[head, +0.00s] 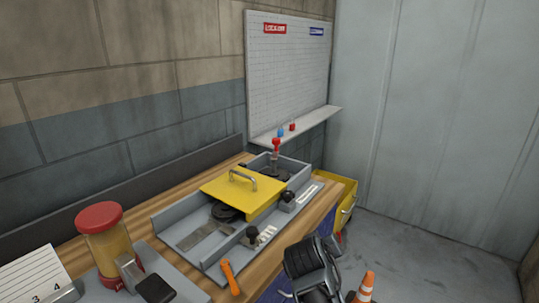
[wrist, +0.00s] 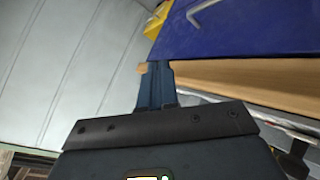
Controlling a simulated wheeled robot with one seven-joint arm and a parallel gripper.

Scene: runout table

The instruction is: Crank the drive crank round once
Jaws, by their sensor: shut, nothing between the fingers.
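The table holds a grey tray-like machine (head: 165,222) with a yellow cover (head: 237,196) that has a metal handle. Behind the cover, a red-knobbed upright handle (head: 276,147) stands by a dark disc (head: 272,173); this looks like a crank, but I cannot be sure it is the drive crank. A black knob (head: 253,233) sits on the machine's front rail. My gripper (wrist: 155,68) is shut and empty in the wrist view, apart from the machine, by the table's wooden edge (wrist: 240,82). In the head view my dark wrist is at the table's front; the fingertips are not clear.
A red-capped amber container (head: 103,235) stands at the left. An orange-handled tool (head: 229,277) lies near the front edge. A blue panel with a handle (wrist: 235,28) is near my fingers. A traffic cone (head: 365,287) stands on the floor. Open floor lies to the right.

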